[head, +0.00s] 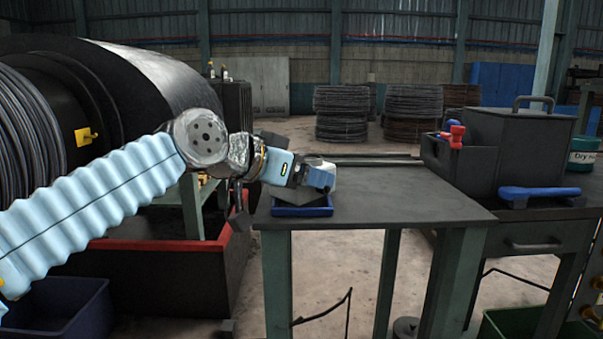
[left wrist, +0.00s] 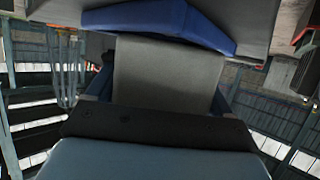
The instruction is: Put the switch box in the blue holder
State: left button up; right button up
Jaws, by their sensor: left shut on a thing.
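The blue holder (head: 302,210) is a low blue tray at the left front corner of the dark table; its blue edge also shows at the top of the left wrist view (left wrist: 160,22). My left gripper (head: 318,176) is over the holder, shut on the light grey switch box (head: 323,193). The box's plain grey face (left wrist: 170,75) fills the space between the fingers in the left wrist view, with its far end against or behind the blue edge. I cannot tell whether the box rests in the holder or hangs just above it. My right gripper is not in view.
The table top (head: 410,200) is clear right of the holder. A dark box with a handle (head: 520,140), a bin with red items (head: 452,158) and a blue-handled tool (head: 540,192) stand at the right. A large cable drum (head: 130,90) fills the left.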

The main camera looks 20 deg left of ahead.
pick_arm(q)
jog(key=o, duration=1.4)
jog(key=shift+s+r+p, duration=0.1)
jog(key=shift+r+p, duration=0.35)
jog(key=b+v, duration=0.1)
jog(key=v, duration=1)
jog(key=shift+s+a+b, duration=0.3)
jog(key=shift+s+b, duration=0.05)
jog(key=shift+b, duration=0.05)
